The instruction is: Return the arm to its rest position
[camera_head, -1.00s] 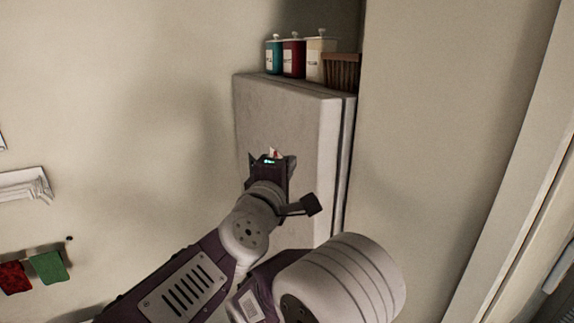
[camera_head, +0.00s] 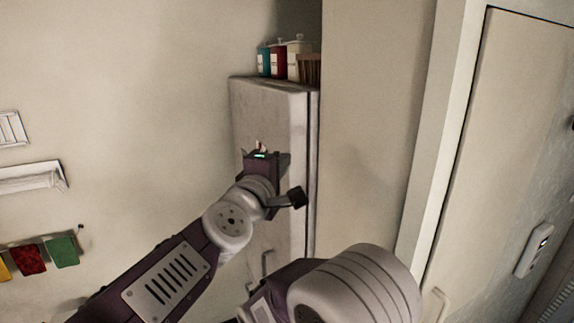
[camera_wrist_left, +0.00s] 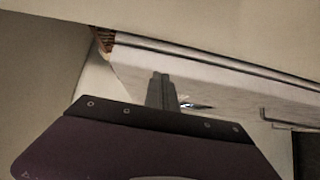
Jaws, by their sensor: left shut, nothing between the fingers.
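My left arm reaches in from the lower left of the head view. Its gripper (camera_head: 262,152) is in front of the light grey fridge (camera_head: 262,112), pointing toward its face. In the left wrist view the gripper's fingers (camera_wrist_left: 161,78) are together, with nothing seen between them. The fridge also fills part of the left wrist view (camera_wrist_left: 225,92). My right gripper is not in view.
Teal, red and white canisters (camera_head: 278,62) and a brown basket (camera_head: 309,69) stand on the fridge. A wall shelf (camera_head: 30,177) and hanging cloths (camera_head: 62,251) are at left. Open air lies left of the fridge.

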